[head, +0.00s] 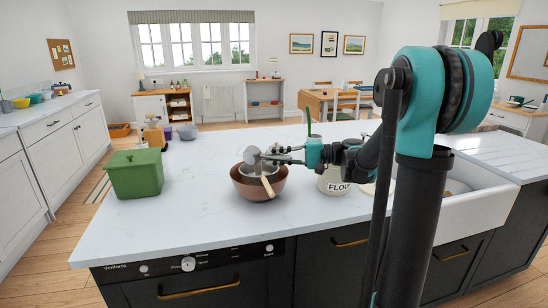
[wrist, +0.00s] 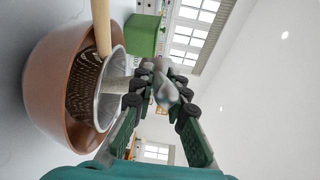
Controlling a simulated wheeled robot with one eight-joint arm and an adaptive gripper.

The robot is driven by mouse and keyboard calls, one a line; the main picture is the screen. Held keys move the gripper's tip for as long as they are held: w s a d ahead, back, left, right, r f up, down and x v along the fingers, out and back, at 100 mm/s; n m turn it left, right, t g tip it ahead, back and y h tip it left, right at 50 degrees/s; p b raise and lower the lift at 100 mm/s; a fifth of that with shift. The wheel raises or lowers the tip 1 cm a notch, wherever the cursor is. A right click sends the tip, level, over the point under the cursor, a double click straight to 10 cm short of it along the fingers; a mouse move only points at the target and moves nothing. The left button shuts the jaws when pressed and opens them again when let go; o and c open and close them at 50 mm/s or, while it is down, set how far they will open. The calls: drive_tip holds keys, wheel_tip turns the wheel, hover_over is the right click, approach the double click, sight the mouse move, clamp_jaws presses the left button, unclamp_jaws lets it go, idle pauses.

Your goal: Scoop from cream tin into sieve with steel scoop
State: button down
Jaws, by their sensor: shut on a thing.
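The cream tin (head: 334,184), lettered FLOUR, stands on the counter right of the bowl, partly behind my arm. The sieve (wrist: 104,98) rests in a brown bowl (head: 250,190), its wooden handle (head: 268,187) pointing toward the front. My gripper (head: 276,156) is shut on the steel scoop (head: 251,155) and holds it above the sieve. The scoop (wrist: 166,92) looks tilted in the wrist view. A pale streak, like falling powder, runs from the scoop down into the sieve. How much the scoop holds is hidden.
A green lidded box (head: 136,175) stands to the left on the white counter (head: 190,215). A white sink (head: 455,210) is at the right. Small items stand at the back left edge. The counter between box and bowl is clear.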

drive_tip(key=w+m+t+y, duration=0.1)
drive_tip(key=m, duration=0.4)
drive_tip(key=w+d+m+t, duration=0.1)
drive_tip(key=m, duration=0.4)
drive_tip(key=w+f+m+t+y, duration=0.1)
drive_tip(key=m+t, duration=0.1)
drive_tip(key=m, duration=0.3)
drive_tip(key=shift+d+y, duration=0.3)
drive_tip(key=shift+f, duration=0.1)
drive_tip(key=shift+w+d+f+m+t, duration=0.1)
drive_tip(key=shift+f+m+t, duration=0.1)
drive_tip(key=shift+m+t, duration=0.35)
drive_tip(key=shift+w+d+f+m+t, duration=0.15)
drive_tip(key=shift+m+t, duration=0.1)
drive_tip(key=shift+m, duration=0.5)
drive_tip(key=shift+a, duration=0.1)
